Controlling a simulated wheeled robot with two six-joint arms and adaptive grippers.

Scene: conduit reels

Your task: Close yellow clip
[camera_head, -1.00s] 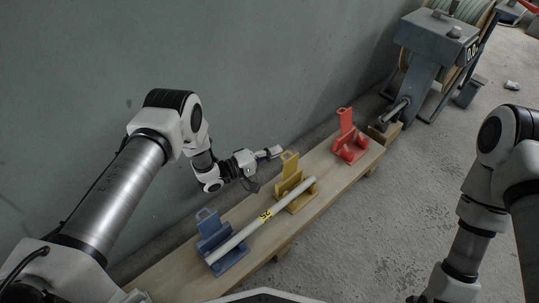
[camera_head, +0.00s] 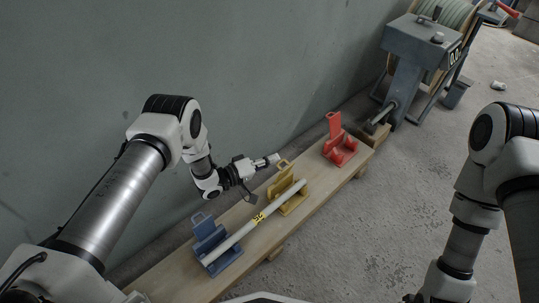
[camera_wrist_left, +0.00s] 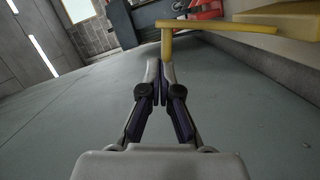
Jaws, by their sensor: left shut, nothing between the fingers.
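The yellow clip (camera_head: 295,200) stands on a plank between a blue clip (camera_head: 218,255) and a red clip (camera_head: 341,152). Its flap (camera_head: 285,178) is up, with a looped top. A white pipe (camera_head: 236,237) with a yellow label lies in the blue and yellow clips. My left gripper (camera_head: 276,158) is shut and empty, beside the top of the yellow flap on the wall side. In the left wrist view, the shut fingertips (camera_wrist_left: 160,72) are just below the end of the yellow flap (camera_wrist_left: 215,26); I cannot tell if they touch.
The wooden plank (camera_head: 190,287) runs from lower left to upper right, close along the grey wall (camera_head: 300,60). A grey reel stand (camera_head: 415,45) is beyond its far end. The concrete floor (camera_head: 350,240) right of the plank is clear.

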